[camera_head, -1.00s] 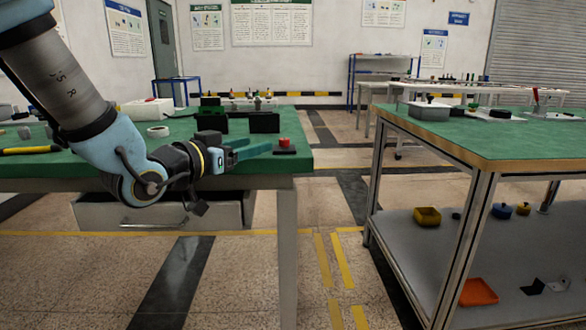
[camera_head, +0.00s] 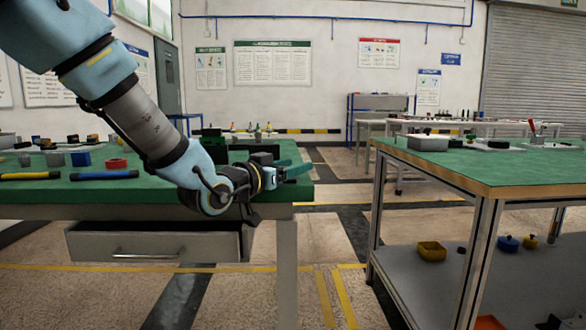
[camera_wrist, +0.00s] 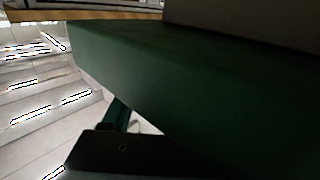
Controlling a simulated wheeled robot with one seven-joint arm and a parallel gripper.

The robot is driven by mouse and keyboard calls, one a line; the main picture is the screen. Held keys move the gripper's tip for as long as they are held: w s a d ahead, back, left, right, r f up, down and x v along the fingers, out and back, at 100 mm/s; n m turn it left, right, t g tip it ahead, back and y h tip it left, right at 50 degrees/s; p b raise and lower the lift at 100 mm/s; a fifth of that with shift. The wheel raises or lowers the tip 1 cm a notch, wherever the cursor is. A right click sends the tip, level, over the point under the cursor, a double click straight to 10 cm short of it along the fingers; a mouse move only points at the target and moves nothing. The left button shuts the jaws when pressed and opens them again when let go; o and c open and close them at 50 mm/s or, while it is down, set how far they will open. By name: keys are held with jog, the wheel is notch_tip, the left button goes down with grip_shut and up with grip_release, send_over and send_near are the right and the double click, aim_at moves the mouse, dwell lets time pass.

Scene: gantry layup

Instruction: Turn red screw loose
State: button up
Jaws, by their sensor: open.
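The red screw is not visible in either present view. A second ago, a red knob on a dark base showed near the right end of the green left-hand table; that spot is now behind my gripper (camera_head: 290,172). My gripper is at the table's right front corner, its teal fingers pointing right. It is open, and I see nothing held in it. In the wrist view, a large dark green slab (camera_wrist: 200,75) fills the middle, with a black part (camera_wrist: 125,155) below; the red screw does not show there.
The green left-hand table (camera_head: 50,190) holds a red ring (camera_head: 117,163), a blue block (camera_head: 80,159) and a blue-and-black tool (camera_head: 104,175). A drawer (camera_head: 150,243) is under it. A second green-topped table (camera_head: 470,165) stands at right, with floor between.

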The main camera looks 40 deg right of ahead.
jog(key=shift+d, duration=0.1)
grip_shut()
dwell(0.4)
